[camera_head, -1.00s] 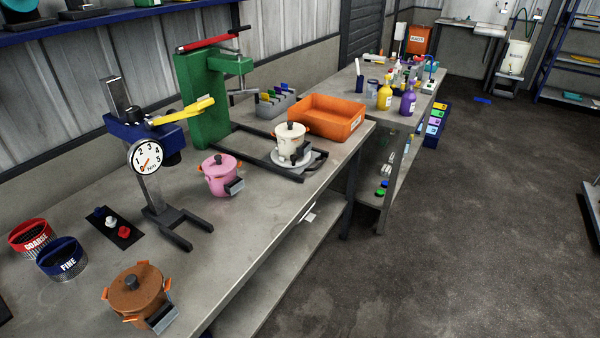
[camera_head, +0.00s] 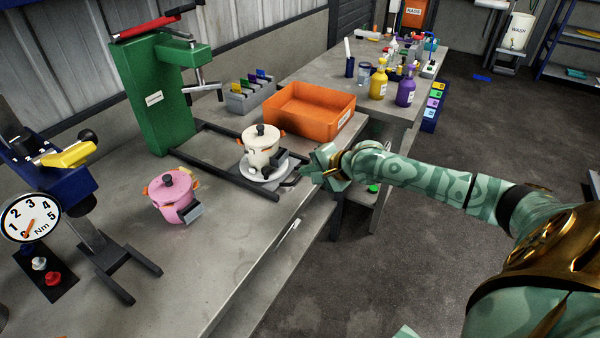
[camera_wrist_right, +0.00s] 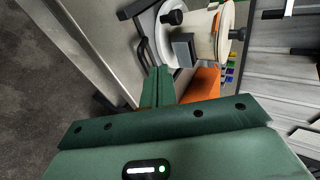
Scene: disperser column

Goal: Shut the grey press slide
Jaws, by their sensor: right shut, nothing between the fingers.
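The grey press slide (camera_head: 291,168) is out at the front end of the dark rails (camera_head: 217,178), clear of the green press (camera_head: 161,97). A white plate (camera_head: 276,175) on the slide carries a cream pot (camera_head: 262,148) with a dark knob. My right gripper (camera_head: 309,171) is shut and empty at the slide's front, by the bench edge. Whether it touches the slide is unclear. In the right wrist view the closed fingers (camera_wrist_right: 158,84) point towards the cream pot (camera_wrist_right: 208,36) and the dark handle beside it. My left gripper is not seen.
A pink pot (camera_head: 172,198) stands left of the rails. An orange bin (camera_head: 309,112) is behind the slide, next to a grey card rack (camera_head: 248,94). A torque gauge stand (camera_head: 95,238) is at the left. Bare bench lies in front of the pink pot.

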